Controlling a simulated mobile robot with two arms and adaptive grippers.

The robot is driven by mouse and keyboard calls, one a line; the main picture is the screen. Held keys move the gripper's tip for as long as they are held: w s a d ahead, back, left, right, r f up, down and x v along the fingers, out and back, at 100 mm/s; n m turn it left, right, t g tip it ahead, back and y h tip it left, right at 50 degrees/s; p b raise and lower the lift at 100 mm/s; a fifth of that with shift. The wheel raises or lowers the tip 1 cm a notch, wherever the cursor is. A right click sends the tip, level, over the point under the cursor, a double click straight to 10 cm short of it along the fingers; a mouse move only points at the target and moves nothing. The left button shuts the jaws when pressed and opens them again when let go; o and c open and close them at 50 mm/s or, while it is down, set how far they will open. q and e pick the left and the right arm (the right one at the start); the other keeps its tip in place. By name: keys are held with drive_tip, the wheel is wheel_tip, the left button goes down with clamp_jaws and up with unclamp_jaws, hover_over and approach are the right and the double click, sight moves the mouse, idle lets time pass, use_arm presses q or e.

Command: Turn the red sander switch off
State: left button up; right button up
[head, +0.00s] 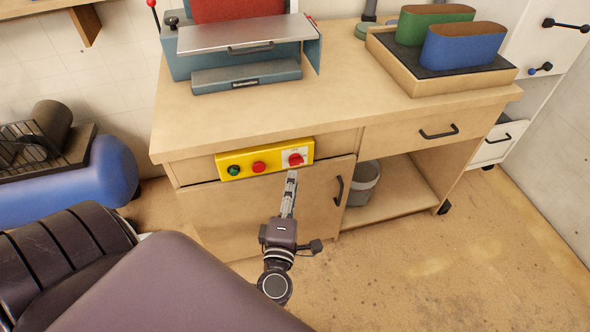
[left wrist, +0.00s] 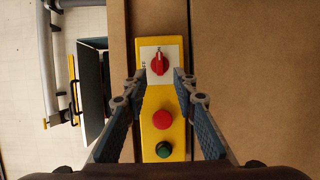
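The red rotary switch (head: 296,159) sits on a white plate at the right end of a yellow control panel (head: 245,163) on the workbench front. In the left wrist view the red switch (left wrist: 160,63) is at upper centre, its grip lying along the panel's length. My left gripper (head: 291,174) is just in front of and slightly below the switch. In the left wrist view its fingers (left wrist: 160,80) are spread apart with nothing between them, tips just short of the switch and apart from it. My right gripper is not in view.
A red button (head: 258,167) and a green button (head: 234,170) share the panel. The sander (head: 245,75) stands on the bench above. A cupboard handle (head: 339,190) sticks out right of my gripper. A grey bin (head: 362,185) stands on the open shelf. The floor at right is clear.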

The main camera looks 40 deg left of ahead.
sight(296, 165)
use_arm(q)
drive_tip(key=x, duration=0.5)
drive_tip(key=shift+w+a, duration=0.1)
drive_tip(key=shift+w, duration=0.3)
clamp_jaws()
